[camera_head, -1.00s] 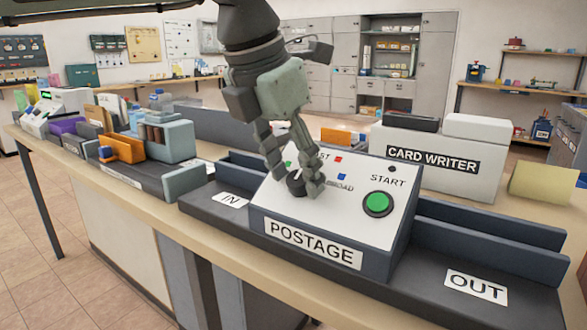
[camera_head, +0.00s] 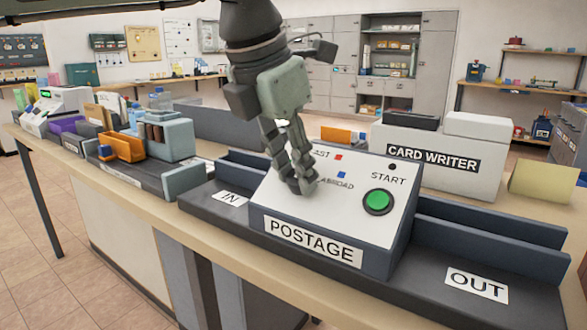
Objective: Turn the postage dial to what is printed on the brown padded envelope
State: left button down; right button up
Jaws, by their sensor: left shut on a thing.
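The postage machine (camera_head: 330,222) stands on the counter, with a sloped white top and a POSTAGE label on its front. Its dark postage dial (camera_head: 294,188) is mostly hidden by my fingers. My left gripper (camera_head: 297,184) comes down from above and is shut on the dial. Beside the dial are a red square (camera_head: 338,157) with a partly covered word ending in "AST" and a blue square (camera_head: 319,174) by "ABROAD". Where the dial points is hidden. I cannot make out the brown padded envelope for certain. My right gripper is not in view.
A green START button (camera_head: 378,202) sits right of the dial. The IN tray (camera_head: 229,198) is at left, and the OUT tray (camera_head: 520,290) at right looks empty. The card writer (camera_head: 440,160) stands behind. An orange item (camera_head: 122,147) is among devices further left.

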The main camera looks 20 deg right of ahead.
pick_arm(q)
jog(key=shift+m, duration=0.6)
jog(key=shift+d+m+b, duration=0.1)
jog(key=shift+m+b, duration=0.4)
jog(key=shift+m, duration=0.3)
jog(key=m+t+b, duration=0.1)
jog(key=m, duration=0.4)
jog(key=shift+y, duration=0.4)
jog(key=shift+s+m+t+b, duration=0.1)
jog(key=shift+m+t+b, duration=0.45)
jog(key=shift+m, duration=0.95)
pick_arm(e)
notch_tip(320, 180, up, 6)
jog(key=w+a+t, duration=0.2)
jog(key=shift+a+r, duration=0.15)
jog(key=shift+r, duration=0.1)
pick_arm(q)
jog(key=c, duration=2.3)
grip_release()
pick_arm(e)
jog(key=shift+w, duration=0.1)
pick_arm(q)
grip_shut()
jog(key=o, duration=1.1)
grip_release()
jog(key=shift+o, duration=0.2)
jog(key=shift+r, duration=0.1)
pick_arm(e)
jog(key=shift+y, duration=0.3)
